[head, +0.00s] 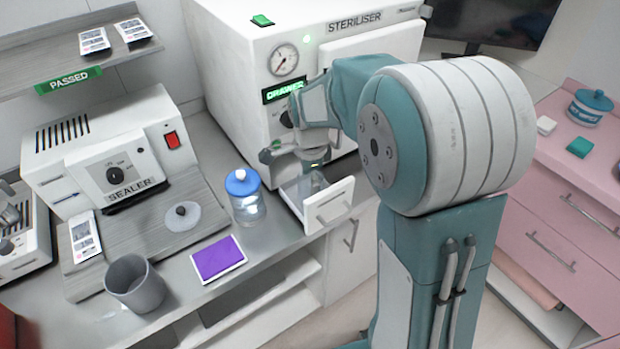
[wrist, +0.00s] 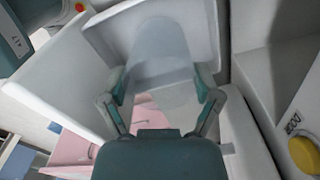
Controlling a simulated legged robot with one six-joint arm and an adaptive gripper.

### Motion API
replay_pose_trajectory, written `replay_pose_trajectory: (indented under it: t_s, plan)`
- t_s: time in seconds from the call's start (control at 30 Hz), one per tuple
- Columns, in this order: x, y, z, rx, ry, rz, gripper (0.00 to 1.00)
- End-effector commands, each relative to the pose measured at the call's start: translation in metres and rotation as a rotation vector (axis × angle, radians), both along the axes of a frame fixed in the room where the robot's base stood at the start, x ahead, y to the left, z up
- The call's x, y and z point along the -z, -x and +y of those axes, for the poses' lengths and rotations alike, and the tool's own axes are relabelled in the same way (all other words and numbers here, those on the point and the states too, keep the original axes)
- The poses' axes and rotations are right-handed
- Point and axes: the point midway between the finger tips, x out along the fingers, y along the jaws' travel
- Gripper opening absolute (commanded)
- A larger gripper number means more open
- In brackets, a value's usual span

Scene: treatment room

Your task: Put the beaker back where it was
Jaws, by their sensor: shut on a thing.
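My gripper (head: 300,158) is over the open drawer (head: 328,206) at the front of the steriliser (head: 300,65). It is shut on a clear beaker (head: 313,184), which is partly hidden by the gripper and the drawer front. In the wrist view the pale, see-through beaker (wrist: 165,55) stands between the two teal fingers (wrist: 162,92), with white drawer walls around it. I cannot tell whether the beaker touches the drawer floor.
A blue-lidded clear jar (head: 246,205) stands just left of the drawer. A purple pad (head: 218,259), a grey cup (head: 136,287) and the sealer (head: 115,160) are further left. A pink cabinet (head: 560,190) is at the right.

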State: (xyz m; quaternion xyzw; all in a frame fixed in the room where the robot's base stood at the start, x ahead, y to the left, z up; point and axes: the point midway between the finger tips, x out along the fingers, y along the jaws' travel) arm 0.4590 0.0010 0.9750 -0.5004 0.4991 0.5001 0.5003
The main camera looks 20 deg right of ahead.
Motion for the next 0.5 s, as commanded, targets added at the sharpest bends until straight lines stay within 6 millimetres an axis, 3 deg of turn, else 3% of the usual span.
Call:
replay_pose_trajectory:
  t_s: [0.07, 0.1, 0.13, 0.5]
  plan:
    - [0.0017, 0.0000, 0.0000, 0.000, 0.000, 0.001, 0.31]
    - [0.0016, 0.0000, 0.0000, 0.000, 0.000, 0.001, 0.95]
    - [0.0015, 0.0000, 0.0000, 0.000, 0.000, 0.001, 1.00]
    - [0.0011, -0.0001, 0.0000, 0.000, 0.000, 0.000, 1.00]
